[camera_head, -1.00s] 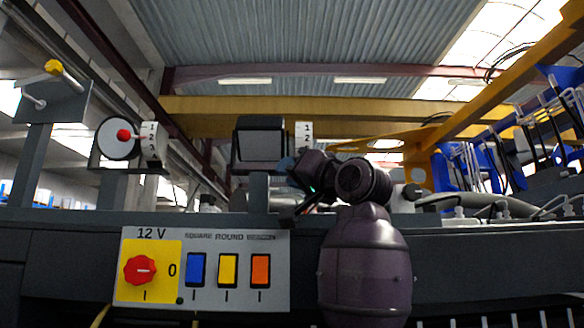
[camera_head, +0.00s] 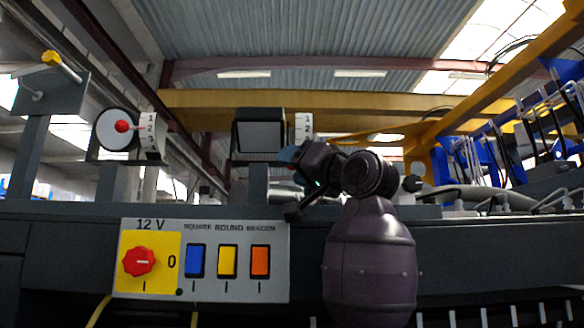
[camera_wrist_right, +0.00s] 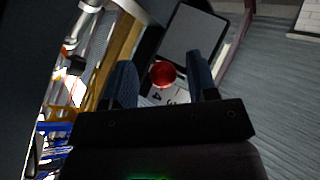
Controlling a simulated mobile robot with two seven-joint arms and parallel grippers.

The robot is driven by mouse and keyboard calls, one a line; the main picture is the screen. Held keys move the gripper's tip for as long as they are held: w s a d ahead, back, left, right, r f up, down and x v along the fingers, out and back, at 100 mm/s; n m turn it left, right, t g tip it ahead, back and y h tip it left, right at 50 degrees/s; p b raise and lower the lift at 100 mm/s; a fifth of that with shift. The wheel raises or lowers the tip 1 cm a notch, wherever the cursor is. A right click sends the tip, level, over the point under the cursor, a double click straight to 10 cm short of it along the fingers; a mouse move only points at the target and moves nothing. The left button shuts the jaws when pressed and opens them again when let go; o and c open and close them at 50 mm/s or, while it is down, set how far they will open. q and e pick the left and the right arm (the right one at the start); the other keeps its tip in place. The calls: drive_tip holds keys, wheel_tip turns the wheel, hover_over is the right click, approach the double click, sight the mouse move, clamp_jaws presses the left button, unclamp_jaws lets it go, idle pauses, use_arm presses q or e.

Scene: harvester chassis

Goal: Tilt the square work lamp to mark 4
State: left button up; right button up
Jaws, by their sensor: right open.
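The square work lamp (camera_head: 260,135) stands on a post above the panel, with a white numbered scale (camera_head: 303,127) at its right side. My right gripper (camera_head: 289,158) is just right of and below the lamp. In the right wrist view, the open fingers (camera_wrist_right: 161,72) stand either side of a red knob (camera_wrist_right: 162,74); I cannot tell whether they touch it. Beyond it is the lamp's grey face (camera_wrist_right: 192,38). Marks 3 and 4 show on the scale (camera_wrist_right: 157,97) beside the knob. The knob is hidden in the head view. My left gripper is not in view.
A round lamp (camera_head: 115,129) with a red knob and its own scale stands to the left. A switch panel (camera_head: 210,262) is on the chassis front below. A yellow-tipped lever (camera_head: 60,65) is at far left. Hoses (camera_head: 470,195) run along the right.

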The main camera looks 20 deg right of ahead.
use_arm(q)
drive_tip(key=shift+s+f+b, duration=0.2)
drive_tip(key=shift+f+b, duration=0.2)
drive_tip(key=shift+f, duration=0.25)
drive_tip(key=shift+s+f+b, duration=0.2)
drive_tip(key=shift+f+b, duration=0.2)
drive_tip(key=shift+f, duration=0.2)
use_arm(e)
drive_tip(key=v, duration=0.9)
drive_tip(key=shift+s+d+f, duration=0.2)
drive_tip(key=shift+s, duration=0.15)
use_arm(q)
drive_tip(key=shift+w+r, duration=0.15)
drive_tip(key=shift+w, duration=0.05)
